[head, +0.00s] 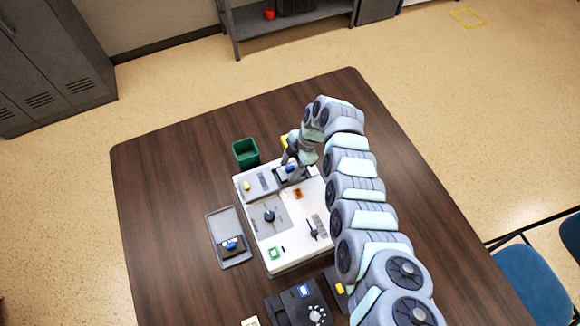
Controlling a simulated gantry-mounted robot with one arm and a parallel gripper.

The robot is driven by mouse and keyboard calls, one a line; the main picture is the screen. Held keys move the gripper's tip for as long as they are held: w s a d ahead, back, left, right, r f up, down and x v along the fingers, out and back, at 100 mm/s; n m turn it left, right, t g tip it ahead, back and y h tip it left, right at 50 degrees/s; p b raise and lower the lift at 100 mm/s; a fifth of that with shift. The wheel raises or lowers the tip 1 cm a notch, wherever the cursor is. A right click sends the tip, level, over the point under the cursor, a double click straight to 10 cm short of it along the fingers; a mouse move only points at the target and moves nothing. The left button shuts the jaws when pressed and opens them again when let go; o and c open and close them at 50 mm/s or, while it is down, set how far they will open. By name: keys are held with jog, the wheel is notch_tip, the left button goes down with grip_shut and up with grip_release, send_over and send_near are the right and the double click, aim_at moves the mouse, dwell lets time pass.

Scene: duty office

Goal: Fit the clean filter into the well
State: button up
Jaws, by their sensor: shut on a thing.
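A white console (268,235) stands on the table, with a raised grey housing along its far edge. My gripper (290,167) points down at the right end of that housing. It is shut on a small dark block with blue on it (291,169). The arm and fingers partly cover this block, and I cannot tell whether it is seated in an opening or just above it. A similar dark block with a blue top (232,244) lies on a grey tray (222,222) left of the console. I cannot tell which block is the clean filter.
A green bin (245,152) stands behind the console. The console top carries a dark knob (269,215) and a lever (313,231). A dark telephone (300,304) sits at the front. My arm covers the console's right side. The table's left side is clear.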

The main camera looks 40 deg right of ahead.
jog(key=shift+f+b, duration=0.65)
jog(key=shift+f, duration=0.1)
jog(key=o, duration=1.8)
jog(key=shift+r, duration=0.15)
jog(key=shift+c, duration=0.2)
jog(key=shift+o, duration=0.2)
jog(key=shift+r+p, duration=1.15)
jog(key=shift+r, duration=0.15)
jog(key=shift+r+p, duration=1.25)
jog(key=shift+r, duration=1.4)
